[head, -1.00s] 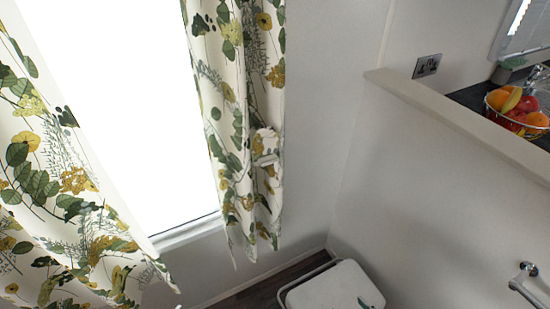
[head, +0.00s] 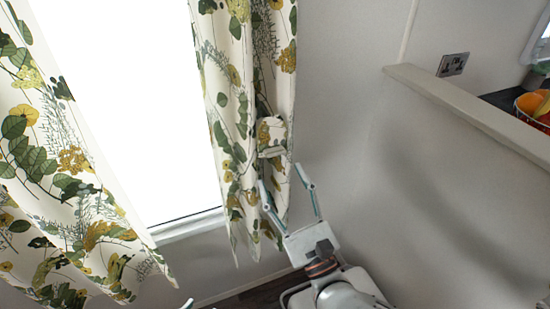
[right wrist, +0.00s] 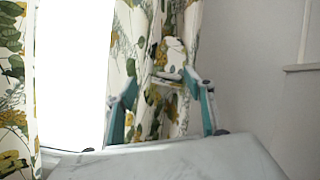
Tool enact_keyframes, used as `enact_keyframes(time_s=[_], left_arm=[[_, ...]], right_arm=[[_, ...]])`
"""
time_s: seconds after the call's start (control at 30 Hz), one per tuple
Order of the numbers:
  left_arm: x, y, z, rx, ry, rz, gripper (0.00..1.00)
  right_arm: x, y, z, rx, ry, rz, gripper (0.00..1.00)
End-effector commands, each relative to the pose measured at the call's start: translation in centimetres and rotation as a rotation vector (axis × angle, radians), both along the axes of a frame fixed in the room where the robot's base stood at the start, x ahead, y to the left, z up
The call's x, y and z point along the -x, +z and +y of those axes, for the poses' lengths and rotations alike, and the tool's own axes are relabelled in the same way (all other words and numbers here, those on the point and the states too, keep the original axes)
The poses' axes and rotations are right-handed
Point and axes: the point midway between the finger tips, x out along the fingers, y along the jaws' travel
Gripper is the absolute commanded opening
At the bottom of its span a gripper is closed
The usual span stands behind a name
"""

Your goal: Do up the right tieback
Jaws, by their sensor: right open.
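The right curtain (head: 245,80), white with green leaves and yellow flowers, hangs at the right side of the bright window. The right tieback (head: 271,133) shows as a small flap in the same pattern, standing out from the curtain's right part. It also shows in the right wrist view (right wrist: 170,56). I cannot tell whether its ends are joined. My right gripper (head: 280,174) is open and empty, just below the tieback, its fingers pointing up at the curtain. In the right wrist view its fingers (right wrist: 160,82) flank the curtain cloth. A small tip of my left gripper (head: 187,304) seems to show at the bottom edge.
The left curtain (head: 60,190) hangs loose at the left. A counter ledge (head: 470,120) with a fruit bowl (head: 532,108) behind it juts in at upper right, below a wall socket (head: 453,64). The wall right of the curtain is bare.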

Motion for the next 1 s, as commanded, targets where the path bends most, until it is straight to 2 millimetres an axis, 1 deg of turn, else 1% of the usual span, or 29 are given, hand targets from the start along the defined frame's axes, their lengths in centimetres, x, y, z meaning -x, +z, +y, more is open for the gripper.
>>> enact_keyframes(time_s=[0.03,0.1,0.23,0.37,0.7,0.83,1.0], left_arm=[[0.0,-0.4,-0.3,0.003,-0.003,-0.001,0.4],[0.0,-0.5,-0.4,0.005,-0.005,-0.002,0.4],[-0.2,-0.3,-0.4,0.006,-0.004,-0.006,0.4],[-0.3,0.2,-0.4,0.007,-0.004,-0.01,0.4],[-0.5,1.4,-0.3,0.004,-0.003,-0.014,0.4],[-0.5,1.5,-0.2,0.004,-0.002,-0.013,0.4],[-0.4,1.3,-0.2,0.003,-0.003,-0.009,0.4]], right_arm=[[-0.6,-0.3,-0.2,-0.089,0.032,0.047,0.53],[-1.1,-0.6,-0.5,-0.194,0.064,0.111,0.53],[-1.8,-1.0,-0.8,-0.291,0.088,0.171,0.53],[-2.7,-0.5,-0.5,-0.309,0.092,0.18,0.53],[-7.0,1.5,1.2,-0.303,0.09,0.177,0.53],[-8.0,1.8,1.6,-0.303,0.091,0.178,0.53],[-8.4,1.9,1.8,-0.303,0.091,0.18,0.53]])
